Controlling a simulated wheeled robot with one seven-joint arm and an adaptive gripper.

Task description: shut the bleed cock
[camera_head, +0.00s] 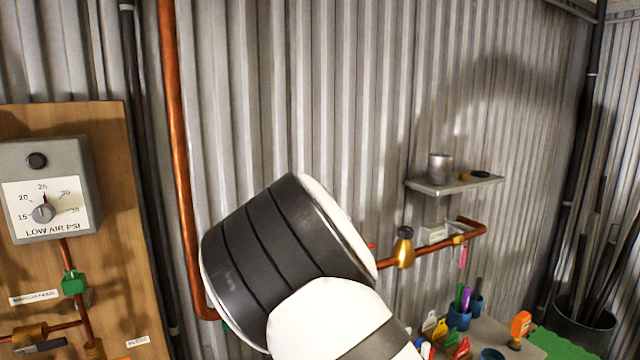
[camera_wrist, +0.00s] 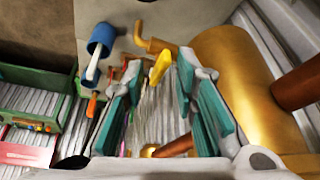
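In the wrist view my gripper (camera_wrist: 160,85) is open, its teal-padded fingers spread apart. A yellow lever-like piece (camera_wrist: 160,68) shows between the fingertips; I cannot tell whether either finger touches it. A brass elbow (camera_wrist: 154,43) lies just beyond it, and a large brass body (camera_wrist: 235,85) stands close to the right finger. I cannot tell for certain which part is the bleed cock. In the head view my arm hides the gripper. A brass fitting with a black top (camera_head: 404,248) sits on the copper pipe to the arm's right.
A blue cup (camera_wrist: 101,40) and green bins (camera_wrist: 35,78) lie left of my gripper in the wrist view. The head view shows a wall shelf (camera_head: 455,184), a gauge box (camera_head: 46,188) on a wooden board and a vertical copper pipe (camera_head: 180,150).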

